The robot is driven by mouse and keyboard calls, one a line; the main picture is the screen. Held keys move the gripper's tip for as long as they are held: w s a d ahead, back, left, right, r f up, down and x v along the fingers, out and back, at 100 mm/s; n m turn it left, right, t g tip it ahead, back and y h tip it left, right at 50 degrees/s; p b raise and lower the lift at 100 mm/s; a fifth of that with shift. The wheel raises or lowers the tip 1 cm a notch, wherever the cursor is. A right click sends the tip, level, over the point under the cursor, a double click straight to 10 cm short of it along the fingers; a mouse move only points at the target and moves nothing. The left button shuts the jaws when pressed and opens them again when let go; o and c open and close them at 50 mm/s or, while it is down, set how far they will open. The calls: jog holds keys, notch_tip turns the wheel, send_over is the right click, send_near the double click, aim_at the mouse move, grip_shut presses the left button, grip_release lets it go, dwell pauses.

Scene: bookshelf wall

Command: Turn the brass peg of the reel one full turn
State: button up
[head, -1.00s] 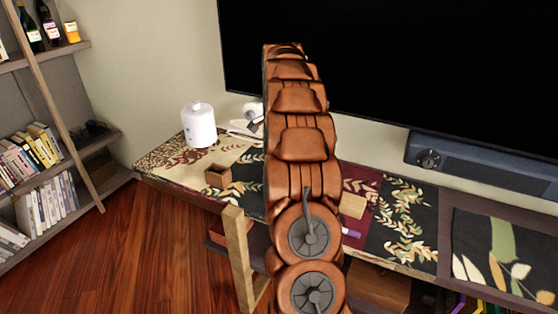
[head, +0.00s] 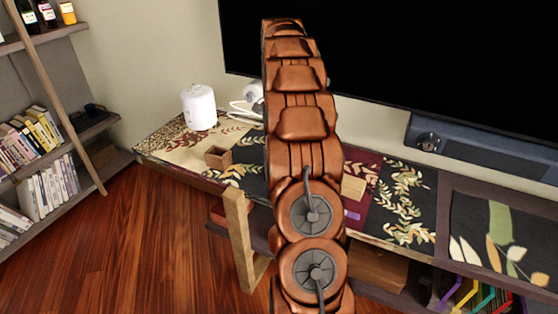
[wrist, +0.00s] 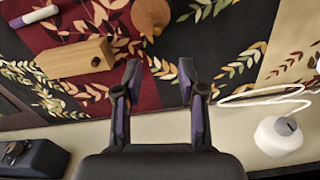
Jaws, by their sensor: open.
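In the wrist view a round wooden piece (wrist: 150,12), which looks like the reel, lies at the top edge, partly cut off. A small brownish peg (wrist: 157,31) shows at its lower rim. My gripper (wrist: 159,72) is open and empty, its two dark fingers spread below the round piece in the picture and apart from it. In the head view my arm hides the gripper and the round piece.
A wooden block (wrist: 75,58) with a small knob and a purple-and-white marker (wrist: 34,16) lie left of the gripper. A white corded device (wrist: 279,136) is at right. An open wooden box (head: 217,158) and white canister (head: 198,107) stand on the table. A large screen (head: 420,70) hangs behind.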

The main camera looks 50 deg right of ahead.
notch_tip(320, 180, down, 4)
jog(key=n+p, duration=0.3)
jog(key=n, duration=2.7)
jog(key=shift+s+r+n+p, duration=0.1)
jog(key=shift+n+p, duration=0.2)
jog(key=shift+p, duration=0.1)
jog(key=shift+s+f+n, duration=0.1)
jog(key=shift+f+n, duration=0.35)
jog(key=shift+n, duration=0.65)
jog(key=shift+a+f+p, duration=0.1)
jog(key=shift+f+p, duration=0.7)
jog(key=shift+f, duration=3.05)
jog(key=shift+c, duration=0.3)
grip_shut()
